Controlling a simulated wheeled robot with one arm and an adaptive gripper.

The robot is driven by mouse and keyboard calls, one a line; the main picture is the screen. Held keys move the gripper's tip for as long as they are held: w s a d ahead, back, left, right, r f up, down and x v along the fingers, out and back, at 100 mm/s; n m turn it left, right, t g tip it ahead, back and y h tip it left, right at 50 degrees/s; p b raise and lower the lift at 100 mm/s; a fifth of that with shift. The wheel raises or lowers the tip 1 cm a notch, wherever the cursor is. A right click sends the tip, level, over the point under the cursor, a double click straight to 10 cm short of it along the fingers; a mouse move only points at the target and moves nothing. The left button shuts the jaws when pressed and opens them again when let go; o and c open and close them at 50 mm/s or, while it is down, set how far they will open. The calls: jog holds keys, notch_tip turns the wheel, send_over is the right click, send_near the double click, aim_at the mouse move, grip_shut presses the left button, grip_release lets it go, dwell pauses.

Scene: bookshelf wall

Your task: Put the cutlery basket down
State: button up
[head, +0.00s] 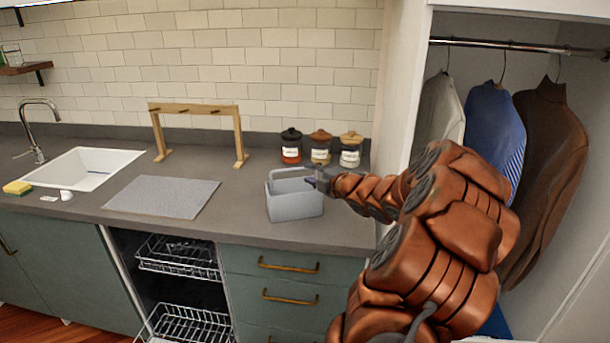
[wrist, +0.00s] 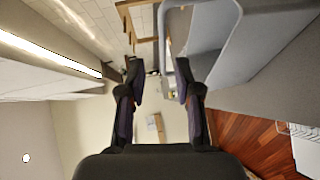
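The grey cutlery basket (head: 295,205) is upright on the worktop (head: 240,222), right of the grey mat and close to the front edge. It appears to rest on the surface. Its looped handle also shows large in the wrist view (wrist: 233,42), at the upper right. My gripper (head: 317,181) is at the basket's right end, by the handle, reaching in from the right. In the wrist view my gripper (wrist: 158,82) is open, with a clear gap between the fingers. The right fingertip overlaps the handle loop; I cannot tell whether they touch.
Three lidded jars (head: 320,147) stand behind the basket by the wall. A grey mat (head: 165,197) and a wooden rack (head: 195,110) are to the left, then the sink (head: 85,168). An open dishwasher (head: 180,258) is below. A wardrobe with hanging clothes (head: 493,120) is at right.

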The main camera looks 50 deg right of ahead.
jog(key=v, duration=0.4)
jog(key=shift+s+b, duration=0.2)
jog(key=shift+b, duration=0.15)
jog(key=a+f+m+g+h, duration=0.1)
jog(key=a+f+m+g, duration=0.3)
jog(key=a+m+g, duration=0.85)
jog(key=s+a+f+m+g+y, duration=0.1)
jog(key=s+a+f+g+y, duration=0.1)
jog(key=s+a, duration=1.1)
jog(key=s+a+f+m+g+y, duration=0.1)
jog(key=s+a+f+g, duration=0.1)
jog(key=s+a, duration=1.2)
jog(key=a+g, duration=0.1)
jog(key=a, duration=0.2)
jog(key=shift+s+a+m+y, duration=0.25)
jog(key=shift+m+y, duration=0.1)
jog(key=shift+y, duration=0.05)
